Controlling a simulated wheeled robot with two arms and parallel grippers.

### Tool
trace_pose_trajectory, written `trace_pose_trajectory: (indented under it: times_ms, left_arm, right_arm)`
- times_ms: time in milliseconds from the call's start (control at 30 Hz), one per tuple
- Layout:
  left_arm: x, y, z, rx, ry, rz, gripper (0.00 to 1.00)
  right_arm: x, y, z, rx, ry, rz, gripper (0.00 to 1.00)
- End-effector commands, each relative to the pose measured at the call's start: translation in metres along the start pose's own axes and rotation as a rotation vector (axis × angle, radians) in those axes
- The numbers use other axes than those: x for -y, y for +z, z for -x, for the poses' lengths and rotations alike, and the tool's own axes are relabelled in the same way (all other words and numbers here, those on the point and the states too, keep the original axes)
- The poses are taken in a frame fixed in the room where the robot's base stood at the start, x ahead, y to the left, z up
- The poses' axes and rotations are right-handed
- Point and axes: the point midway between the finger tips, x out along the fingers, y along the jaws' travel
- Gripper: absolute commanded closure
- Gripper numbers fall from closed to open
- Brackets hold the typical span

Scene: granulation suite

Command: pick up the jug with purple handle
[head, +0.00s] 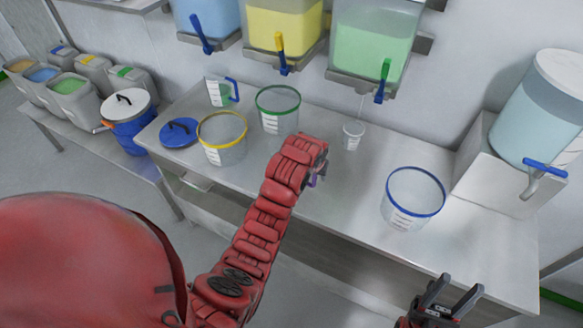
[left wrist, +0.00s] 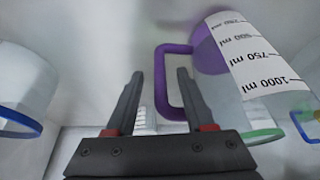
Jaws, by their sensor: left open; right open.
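The jug with the purple handle (left wrist: 252,60) is clear, with a white millilitre scale, and fills the right of the left wrist view. Its purple handle (left wrist: 161,85) stands between the tips of my open left gripper (left wrist: 159,73); I cannot tell whether the fingers touch it. In the head view my left arm hides nearly all of the jug; only a bit of purple (head: 313,181) shows beside my left gripper (head: 320,176). My right gripper (head: 460,284) is open and empty, in front of the bench's front edge.
On the steel bench (head: 335,215) stand a yellow-rimmed bucket (head: 224,153), a green-rimmed bucket (head: 278,121), a blue-rimmed bucket (head: 412,205), a small cup (head: 353,136) and a blue-handled jug (head: 217,93). A blue lid (head: 179,132) lies at the left. Tapped tanks hang above.

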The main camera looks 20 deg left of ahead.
Motion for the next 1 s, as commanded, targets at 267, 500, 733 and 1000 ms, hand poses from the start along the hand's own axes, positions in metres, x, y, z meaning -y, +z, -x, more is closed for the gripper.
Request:
trace_pose_trajectory:
  times_ms: [267, 500, 733, 1000]
  left_arm:
    - [0.0004, 0.0007, -0.0079, 0.000, -0.001, 0.000, 0.47]
    - [0.0004, 0.0007, -0.0077, 0.000, -0.001, 0.001, 0.86]
    - [0.0005, 0.0006, -0.0076, 0.000, -0.001, 0.001, 1.00]
    - [0.0005, 0.0005, -0.0075, -0.001, -0.001, 0.001, 1.00]
  right_arm:
    - [-0.0001, -0.0005, -0.0028, 0.000, 0.000, 0.000, 0.50]
    - [-0.0001, -0.0004, -0.0027, 0.000, 0.000, 0.000, 0.50]
    - [-0.0002, -0.0005, -0.0028, 0.000, 0.000, 0.000, 0.50]
    - [-0.0001, -0.0005, -0.0028, 0.000, 0.000, 0.000, 0.50]
